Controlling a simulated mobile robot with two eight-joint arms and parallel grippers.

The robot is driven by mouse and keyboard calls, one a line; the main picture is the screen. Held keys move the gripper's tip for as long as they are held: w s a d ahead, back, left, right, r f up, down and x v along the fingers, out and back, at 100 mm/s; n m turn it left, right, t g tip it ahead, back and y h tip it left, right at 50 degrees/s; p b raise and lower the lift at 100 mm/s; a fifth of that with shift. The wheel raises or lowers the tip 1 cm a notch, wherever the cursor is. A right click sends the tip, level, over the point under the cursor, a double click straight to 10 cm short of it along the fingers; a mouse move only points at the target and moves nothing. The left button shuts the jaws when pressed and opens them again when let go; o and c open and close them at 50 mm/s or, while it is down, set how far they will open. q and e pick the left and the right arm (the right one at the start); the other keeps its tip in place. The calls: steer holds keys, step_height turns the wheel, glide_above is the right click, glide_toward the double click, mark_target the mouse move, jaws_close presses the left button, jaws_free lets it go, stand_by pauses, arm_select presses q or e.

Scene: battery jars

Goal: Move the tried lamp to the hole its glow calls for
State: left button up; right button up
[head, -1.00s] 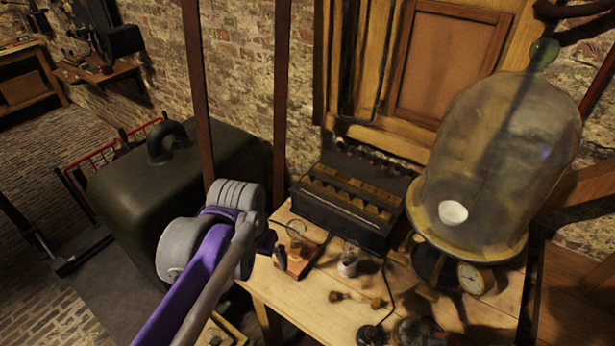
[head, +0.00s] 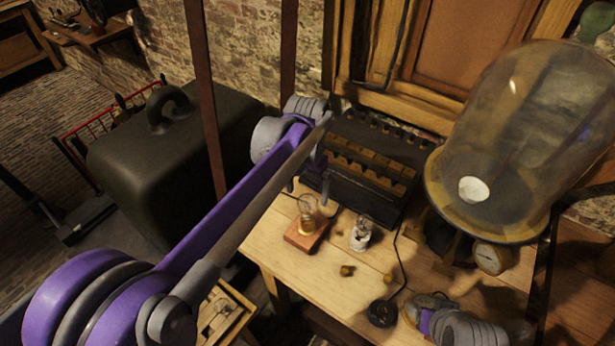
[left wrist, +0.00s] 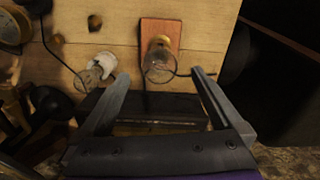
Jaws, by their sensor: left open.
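A clear glass lamp (head: 308,206) stands upright on a small reddish wooden block (head: 306,236) on the bench; it also shows in the left wrist view (left wrist: 159,64). I cannot make out a clear glow in it. My left gripper (head: 308,188) is open and empty, between the lamp and the case's left end. My right gripper (head: 432,312) is partly seen at lower right; its jaws are unclear.
A dark green trunk (head: 170,165) stands left of the bench.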

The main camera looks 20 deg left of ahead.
mark_target(307, 209)
arm_select(q)
steer(key=shift+f, duration=1.45)
steer(key=shift+c, duration=0.2)
jaws_close()
steer(key=n, duration=0.4)
steer(key=shift+n, duration=1.3)
steer(key=shift+n, duration=1)
steer(key=n, duration=0.4)
